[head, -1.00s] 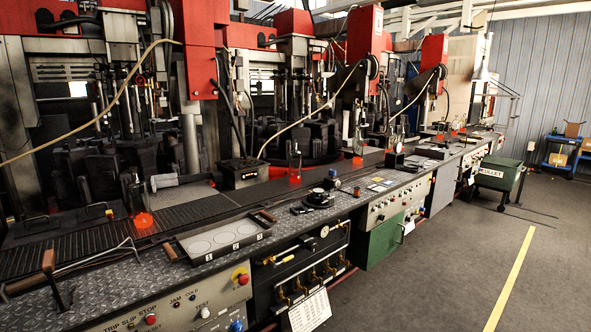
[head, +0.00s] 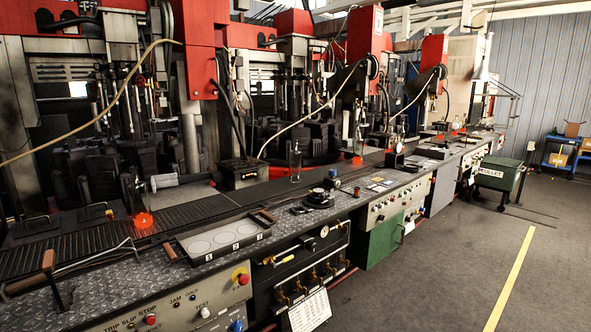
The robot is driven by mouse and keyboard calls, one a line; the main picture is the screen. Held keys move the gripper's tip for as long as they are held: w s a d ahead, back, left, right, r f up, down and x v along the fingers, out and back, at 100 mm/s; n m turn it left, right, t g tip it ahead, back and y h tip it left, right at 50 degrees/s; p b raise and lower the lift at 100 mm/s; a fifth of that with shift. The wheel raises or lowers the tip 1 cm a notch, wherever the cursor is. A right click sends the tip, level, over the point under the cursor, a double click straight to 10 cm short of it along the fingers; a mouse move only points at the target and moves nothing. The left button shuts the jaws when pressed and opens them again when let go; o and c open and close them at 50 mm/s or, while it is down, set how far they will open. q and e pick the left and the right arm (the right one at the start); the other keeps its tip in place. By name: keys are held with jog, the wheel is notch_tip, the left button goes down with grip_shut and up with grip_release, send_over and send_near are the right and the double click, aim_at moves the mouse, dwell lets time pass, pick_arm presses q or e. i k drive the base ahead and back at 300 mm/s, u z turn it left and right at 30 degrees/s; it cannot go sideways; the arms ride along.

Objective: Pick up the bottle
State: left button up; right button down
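A clear glass bottle (head: 295,158) stands upright on the dark conveyor strip (head: 215,208) near the middle of the head view. Another bottle (head: 138,193) stands farther left on the strip, dark and hard to make out, with a glowing orange patch at its foot. More orange glows (head: 357,161) show farther along the line, with faint bottle shapes that are hard to tell. I cannot tell which bottle the task means. Neither of my grippers is in view.
A shallow tray (head: 268,233) with numbered circles and brown handles lies on the patterned metal bench (head: 105,278). A round black device (head: 318,199) sits to its right. Red and grey machines stand behind the conveyor. A green cart (head: 497,175) stands at the right; the floor in front is clear.

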aim_at(294, 154)
jog(key=u, duration=0.05)
jog(key=k, duration=0.4)
jog(key=z, duration=1.35)
jog(key=i, duration=1.25)
jog(key=z, duration=0.55)
jog(key=i, duration=1.6)
jog(key=u, duration=1.1)
jog(key=i, duration=0.9)
jog(key=u, duration=1)
